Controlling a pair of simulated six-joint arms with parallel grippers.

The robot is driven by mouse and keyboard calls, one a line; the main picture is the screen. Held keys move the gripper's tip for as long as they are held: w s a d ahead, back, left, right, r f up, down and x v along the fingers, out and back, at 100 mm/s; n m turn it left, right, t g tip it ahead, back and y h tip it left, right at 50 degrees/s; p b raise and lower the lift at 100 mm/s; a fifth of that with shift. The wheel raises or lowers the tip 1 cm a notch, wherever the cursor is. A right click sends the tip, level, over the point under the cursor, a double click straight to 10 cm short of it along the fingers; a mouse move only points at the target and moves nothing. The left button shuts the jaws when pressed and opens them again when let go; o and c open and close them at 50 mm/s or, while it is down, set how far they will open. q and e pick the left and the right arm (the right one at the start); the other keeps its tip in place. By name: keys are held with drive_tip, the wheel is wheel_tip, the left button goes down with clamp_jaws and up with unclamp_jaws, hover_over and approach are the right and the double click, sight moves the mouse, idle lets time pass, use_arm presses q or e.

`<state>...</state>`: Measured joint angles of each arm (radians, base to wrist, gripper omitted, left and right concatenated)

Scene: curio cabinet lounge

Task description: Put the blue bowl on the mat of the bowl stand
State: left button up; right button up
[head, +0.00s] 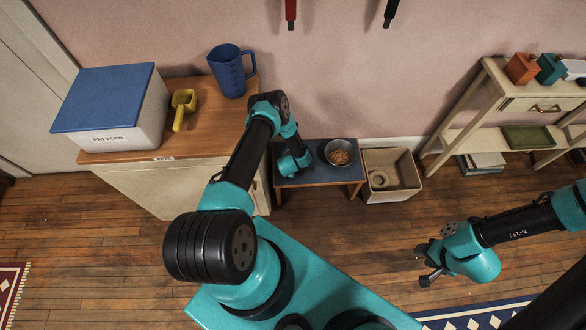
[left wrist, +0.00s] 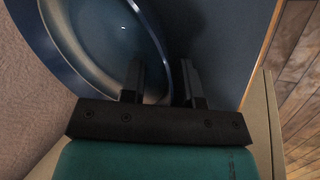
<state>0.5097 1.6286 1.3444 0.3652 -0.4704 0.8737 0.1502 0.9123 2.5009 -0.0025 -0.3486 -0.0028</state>
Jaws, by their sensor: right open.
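The blue bowl (left wrist: 92,40) fills the upper left of the left wrist view, resting on or just over the dark blue mat (left wrist: 225,50). In the head view my left arm hides the bowl. The low wooden bowl stand with its mat (head: 317,177) is against the wall. My left gripper (head: 292,166) is low over the stand's left part. In the left wrist view its fingers (left wrist: 161,85) are apart, one inside the bowl and one outside, with the rim between them. My right gripper (head: 430,268) is open and empty above the floor at right.
A metal bowl of kibble (head: 338,152) sits on the stand's right part. A beige open box (head: 405,180) is right beside the stand. The cabinet at left holds a pet food bin (head: 112,105), yellow scoop (head: 182,108) and blue jug (head: 230,72). A shelf (head: 520,100) stands at right.

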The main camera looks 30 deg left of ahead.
use_arm(q)
drive_tip(key=shift+r, duration=0.1)
drive_tip(key=v, duration=1.2)
idle(0.5)
drive_tip(key=s+d+r+m+g+h, duration=0.1)
drive_tip(key=s+d+r+m, duration=0.3)
drive_tip(key=r, duration=0.4)
drive_tip(key=s+d+r+m+g+h, duration=0.1)
drive_tip(key=s+d+r+m, duration=0.3)
drive_tip(key=r+m, duration=0.4)
drive_tip(key=s+d+r+m+g+h, duration=0.2)
drive_tip(key=s+d+r+m, duration=0.3)
drive_tip(key=r, duration=0.4)
drive_tip(key=shift+d+m+h, duration=0.6)
drive_tip(key=shift+d+m, duration=0.25)
drive_tip(key=shift+m, duration=0.25)
